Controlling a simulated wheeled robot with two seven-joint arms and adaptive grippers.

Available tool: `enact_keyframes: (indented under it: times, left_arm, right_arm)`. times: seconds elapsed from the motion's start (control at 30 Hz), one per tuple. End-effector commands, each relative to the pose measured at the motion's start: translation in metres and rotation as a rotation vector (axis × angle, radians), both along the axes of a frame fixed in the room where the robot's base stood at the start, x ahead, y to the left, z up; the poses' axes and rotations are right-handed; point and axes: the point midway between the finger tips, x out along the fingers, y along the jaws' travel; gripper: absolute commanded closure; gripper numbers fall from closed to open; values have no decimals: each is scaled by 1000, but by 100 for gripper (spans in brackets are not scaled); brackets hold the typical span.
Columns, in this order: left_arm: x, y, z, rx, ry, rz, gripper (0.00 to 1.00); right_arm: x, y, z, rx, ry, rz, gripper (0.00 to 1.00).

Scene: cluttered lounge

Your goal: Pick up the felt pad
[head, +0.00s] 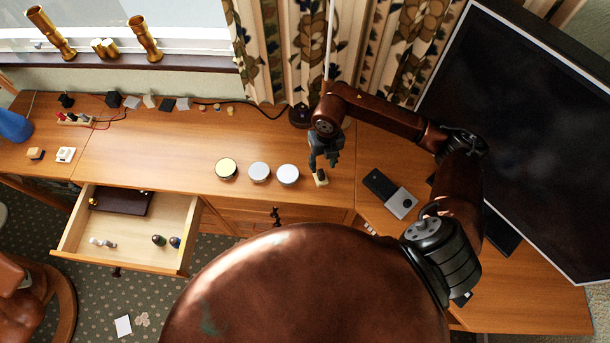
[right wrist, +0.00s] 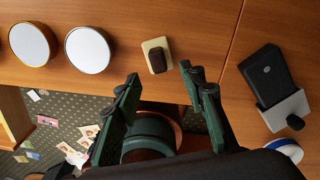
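A small cream square pad with a dark brown block on top (head: 321,178) lies on the wooden desk; I take it to be the felt pad. It also shows in the right wrist view (right wrist: 148,47), flat on the wood near a board seam. My right gripper (head: 322,163) points down just above and behind it in the head view. In the right wrist view the gripper (right wrist: 160,85) has its two green fingers spread, with nothing between them. The pad lies just beyond the fingertips, apparently untouched. My left gripper is not in view.
Three round tins (head: 259,172) stand left of the pad. A dark device with a grey block (head: 403,203) lies to its right. An open drawer (head: 80,227) juts out at the left front. A large screen (head: 530,130) stands at the right.

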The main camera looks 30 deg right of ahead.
Motion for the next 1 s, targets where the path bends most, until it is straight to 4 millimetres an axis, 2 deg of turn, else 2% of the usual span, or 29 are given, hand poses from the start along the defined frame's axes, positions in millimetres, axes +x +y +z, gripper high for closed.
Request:
enact_keyframes:
  times: [0.27, 0.37, 0.63, 0.87, 1.0]
  left_arm:
    - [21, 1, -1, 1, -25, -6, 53]
    - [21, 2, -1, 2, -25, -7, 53]
    - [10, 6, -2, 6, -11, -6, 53]
    - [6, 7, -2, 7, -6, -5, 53]
    - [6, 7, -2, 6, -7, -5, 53]
  right_arm:
    - [0, 0, -27, -1, 3, 1, 62]
    - [0, 1, -35, 1, 4, 1, 62]
    - [1, 1, -73, 1, 4, 1, 62]
    - [2, 1, -76, -1, 1, 4, 62]
    - [2, 1, -76, -1, 1, 4, 71]
